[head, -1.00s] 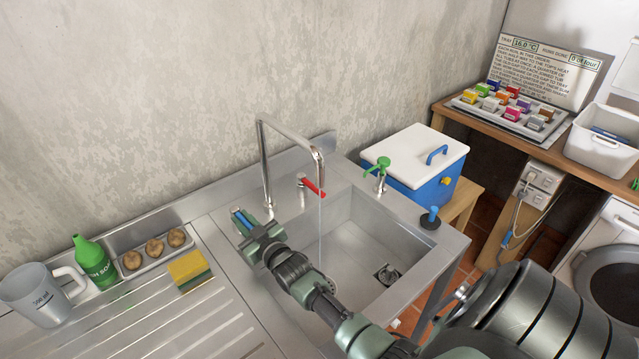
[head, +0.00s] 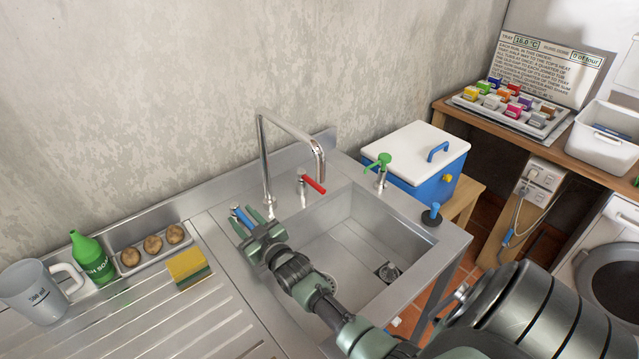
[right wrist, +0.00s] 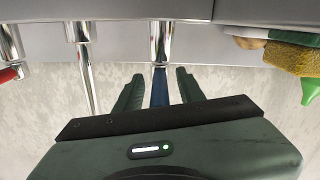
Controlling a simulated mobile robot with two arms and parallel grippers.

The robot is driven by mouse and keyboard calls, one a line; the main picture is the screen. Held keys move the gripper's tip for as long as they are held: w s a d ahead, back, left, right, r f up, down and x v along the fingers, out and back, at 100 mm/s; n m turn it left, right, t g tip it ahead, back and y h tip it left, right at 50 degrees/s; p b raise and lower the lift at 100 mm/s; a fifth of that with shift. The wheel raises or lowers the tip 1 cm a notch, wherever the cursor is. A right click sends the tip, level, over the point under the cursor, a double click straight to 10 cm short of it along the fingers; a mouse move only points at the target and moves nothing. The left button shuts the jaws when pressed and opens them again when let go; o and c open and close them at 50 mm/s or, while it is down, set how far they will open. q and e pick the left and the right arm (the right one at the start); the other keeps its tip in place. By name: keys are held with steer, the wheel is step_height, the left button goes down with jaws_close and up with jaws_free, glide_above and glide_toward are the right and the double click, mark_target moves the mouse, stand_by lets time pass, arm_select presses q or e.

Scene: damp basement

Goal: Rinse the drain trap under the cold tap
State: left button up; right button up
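The tall chrome spout (head: 265,165) arches over the basin, with no water stream visible. The blue-lever tap (head: 242,216) stands left of the spout, the red-lever tap (head: 312,184) right of it. My right gripper (head: 248,222) is open at the blue lever. In the right wrist view its fingers (right wrist: 159,90) stand either side of the blue lever (right wrist: 160,86), with gaps. My left gripper is not in view.
A green-lever tap (head: 378,163) and a blue-knobbed stopper (head: 431,215) stand at the sink's right. A sponge (head: 188,267), green bottle (head: 92,260) and mug (head: 35,290) occupy the left drainboard. A blue cooler (head: 420,165) stands behind right.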

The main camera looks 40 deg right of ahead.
steer(key=s+p, duration=0.3)
steer(key=s, duration=0.2)
steer(key=shift+s+a+r, duration=0.1)
steer(key=shift+s+r, duration=0.05)
steer(key=shift+s, duration=0.7)
